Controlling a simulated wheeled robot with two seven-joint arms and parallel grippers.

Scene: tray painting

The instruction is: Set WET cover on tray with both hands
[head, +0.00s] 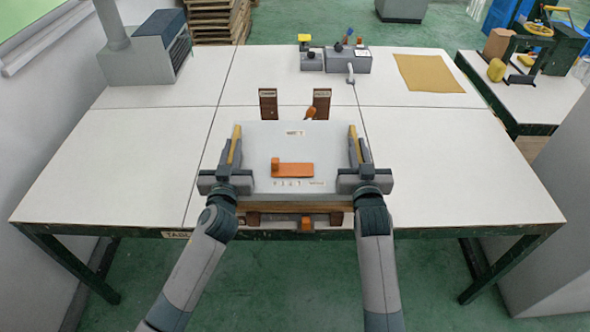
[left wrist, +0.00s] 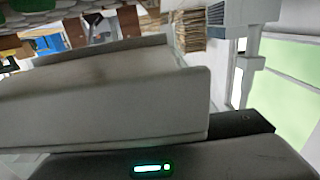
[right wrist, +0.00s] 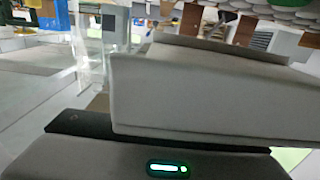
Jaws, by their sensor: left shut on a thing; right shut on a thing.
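The cover (head: 270,143) is a pale grey panel with small markings on its top and an orange handle-like piece (head: 292,170) near its middle. It is at the front middle of the table in the head view. My left gripper (head: 238,165) is shut on its left side and my right gripper (head: 352,165) on its right side. The cover's grey wall fills much of the left wrist view (left wrist: 110,105) and the right wrist view (right wrist: 200,95). A brown wooden edge, probably the tray (head: 270,206), shows below the cover's near side. The cover hides the rest, so I cannot tell whether they touch.
Two brown wooden uprights (head: 268,103) stand just behind the cover. A grey box with bottles (head: 350,60) and a tan sheet (head: 428,73) lie at the back. A grey vented machine (head: 150,55) stands at back left. The white tabletop (head: 450,160) is clear on both sides.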

